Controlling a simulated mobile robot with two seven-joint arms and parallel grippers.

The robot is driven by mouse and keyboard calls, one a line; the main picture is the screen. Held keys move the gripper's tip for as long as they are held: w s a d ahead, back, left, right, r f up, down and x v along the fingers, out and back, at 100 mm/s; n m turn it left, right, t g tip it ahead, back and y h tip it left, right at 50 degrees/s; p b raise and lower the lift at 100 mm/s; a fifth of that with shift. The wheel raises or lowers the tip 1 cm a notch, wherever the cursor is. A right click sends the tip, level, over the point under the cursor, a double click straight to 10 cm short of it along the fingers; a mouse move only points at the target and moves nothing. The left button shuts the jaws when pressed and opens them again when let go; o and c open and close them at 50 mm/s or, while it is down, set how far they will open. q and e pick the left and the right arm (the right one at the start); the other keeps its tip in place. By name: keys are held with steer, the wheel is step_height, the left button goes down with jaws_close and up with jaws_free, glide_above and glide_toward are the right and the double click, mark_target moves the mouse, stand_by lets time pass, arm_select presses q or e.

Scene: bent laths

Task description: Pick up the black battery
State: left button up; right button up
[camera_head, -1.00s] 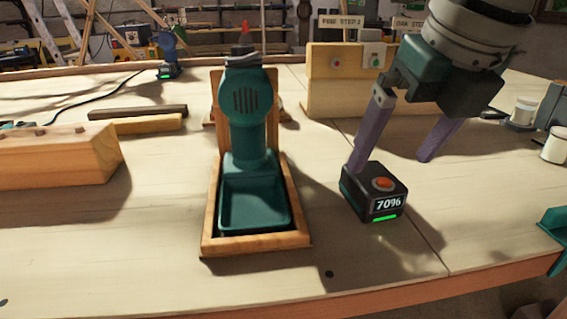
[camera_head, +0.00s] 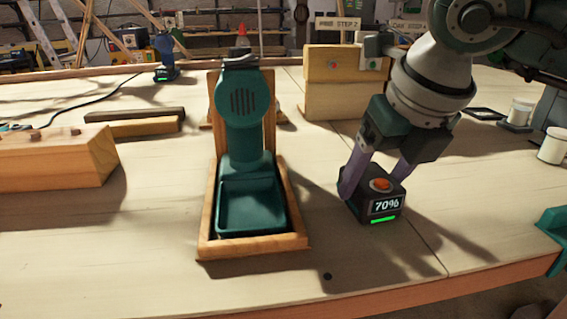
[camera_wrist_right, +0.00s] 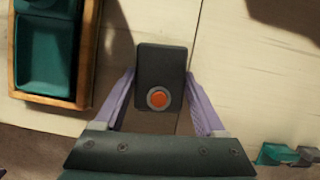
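In the right wrist view the fingertips (camera_wrist_right: 161,80) lie against the battery's two sides. The battery's underside is hidden, and it appears to rest on the bench. My left gripper is not in view.
A green tool (camera_head: 242,105) stands in a wooden-framed cradle (camera_head: 253,246) left of the battery. A wooden block (camera_head: 55,160) lies at the left. White cups (camera_head: 553,147) and a green bracket (camera_head: 552,232) are at the right. The bench in front of the battery is clear.

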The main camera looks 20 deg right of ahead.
jaws_close()
stand_by(0.3)
steer(key=shift+r, duration=0.1)
